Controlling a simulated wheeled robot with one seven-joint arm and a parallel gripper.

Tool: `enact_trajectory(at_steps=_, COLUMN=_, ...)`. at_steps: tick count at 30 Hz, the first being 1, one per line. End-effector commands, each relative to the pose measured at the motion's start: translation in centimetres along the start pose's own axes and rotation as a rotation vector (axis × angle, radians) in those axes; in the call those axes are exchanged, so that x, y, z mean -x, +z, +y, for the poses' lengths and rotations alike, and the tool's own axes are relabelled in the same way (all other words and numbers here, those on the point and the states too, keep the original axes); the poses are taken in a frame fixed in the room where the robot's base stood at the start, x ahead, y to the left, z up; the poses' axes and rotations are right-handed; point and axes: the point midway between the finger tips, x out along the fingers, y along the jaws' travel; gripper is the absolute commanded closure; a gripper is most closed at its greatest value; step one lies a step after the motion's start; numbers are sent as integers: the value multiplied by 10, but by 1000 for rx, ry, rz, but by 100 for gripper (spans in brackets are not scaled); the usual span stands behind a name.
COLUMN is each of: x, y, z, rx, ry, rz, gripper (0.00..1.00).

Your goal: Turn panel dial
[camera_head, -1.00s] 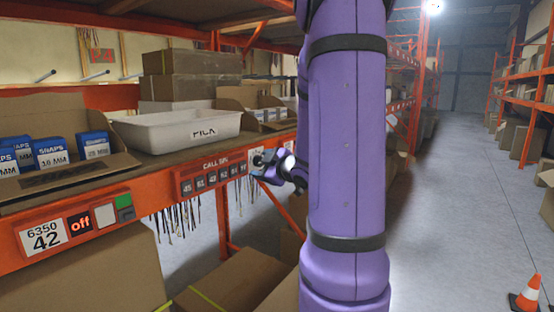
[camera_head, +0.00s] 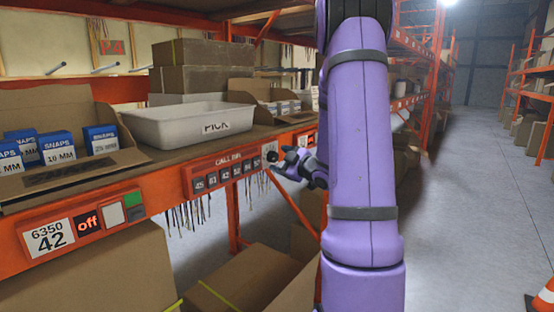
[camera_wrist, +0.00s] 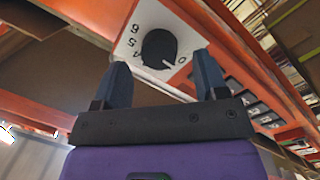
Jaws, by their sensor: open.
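The panel dial is a round black knob (camera_wrist: 159,48) on a white plate (camera_wrist: 152,17) with printed numbers. In the wrist view, 4, 5 and 6 show on the left and 0 at the right. A pale pointer mark on the knob faces the lower right, near the 0. My gripper (camera_wrist: 162,63) is open, with one dark finger on each side of the knob in the picture. I cannot tell whether either finger touches it. In the head view the small knob (camera_head: 272,157) is on the orange shelf beam, and my gripper (camera_head: 284,162) is just right of it.
A "CALL BIN" panel (camera_head: 227,173) with several numbered tiles is left of the dial. A white "PICK" tote (camera_head: 180,125) stands on the shelf above. Cartons (camera_head: 235,278) lie below the beam, with hanging dark strands between. The aisle floor (camera_head: 455,200) at right is open.

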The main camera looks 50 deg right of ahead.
Motion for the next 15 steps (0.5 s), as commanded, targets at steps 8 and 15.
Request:
enact_trajectory(at_steps=8, x=-21, y=0, z=0, rx=1, ry=1, rz=0, gripper=34)
enact_trajectory(at_steps=15, x=-22, y=0, z=0, rx=0, ry=1, rz=0, gripper=34)
